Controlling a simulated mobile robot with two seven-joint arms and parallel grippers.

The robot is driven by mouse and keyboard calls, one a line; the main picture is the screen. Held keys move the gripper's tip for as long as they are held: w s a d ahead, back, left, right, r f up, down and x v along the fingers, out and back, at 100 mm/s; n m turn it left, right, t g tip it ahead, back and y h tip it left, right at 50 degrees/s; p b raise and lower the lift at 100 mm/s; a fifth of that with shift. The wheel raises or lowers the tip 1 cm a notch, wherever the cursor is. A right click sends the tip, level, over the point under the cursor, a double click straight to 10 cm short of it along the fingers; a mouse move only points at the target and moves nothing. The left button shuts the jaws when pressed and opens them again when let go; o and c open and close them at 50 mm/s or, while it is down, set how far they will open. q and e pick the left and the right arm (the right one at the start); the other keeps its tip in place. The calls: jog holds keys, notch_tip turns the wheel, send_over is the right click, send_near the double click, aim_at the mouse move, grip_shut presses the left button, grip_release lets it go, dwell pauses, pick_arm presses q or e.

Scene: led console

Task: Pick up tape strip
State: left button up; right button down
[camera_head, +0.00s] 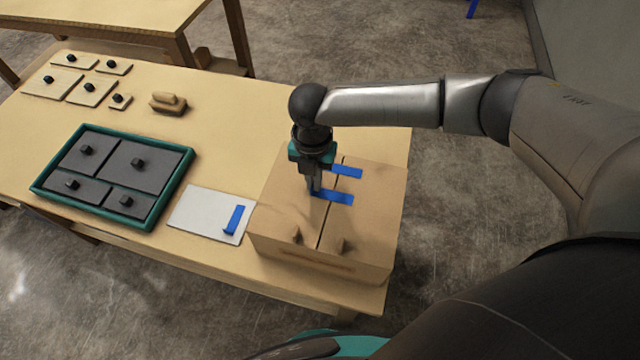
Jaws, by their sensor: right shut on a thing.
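A cardboard-coloured box (375,215) with a seam down its top stands at the table's right end. Two blue tape strips lie across the seam: a far one (347,172) and a near one (335,198). A third blue tape strip (234,219) is on a white sheet (197,213) left of the box. My right gripper (315,191) points down over the box top, shut on the left end of the near tape strip. The fingers hide that end, so I cannot tell whether it is lifted. My left gripper is not in view.
A teal-rimmed tray (178,187) holds several dark grey plates with black knobs. Several wooden plates with knobs (52,82) lie at the table's far left. A wooden block with a handle (168,103) stands behind the tray. The tabletop (230,115) between is clear.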

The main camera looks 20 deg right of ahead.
notch_tip(320, 180, up, 24)
jog(key=p, duration=0.6)
dwell(0.5)
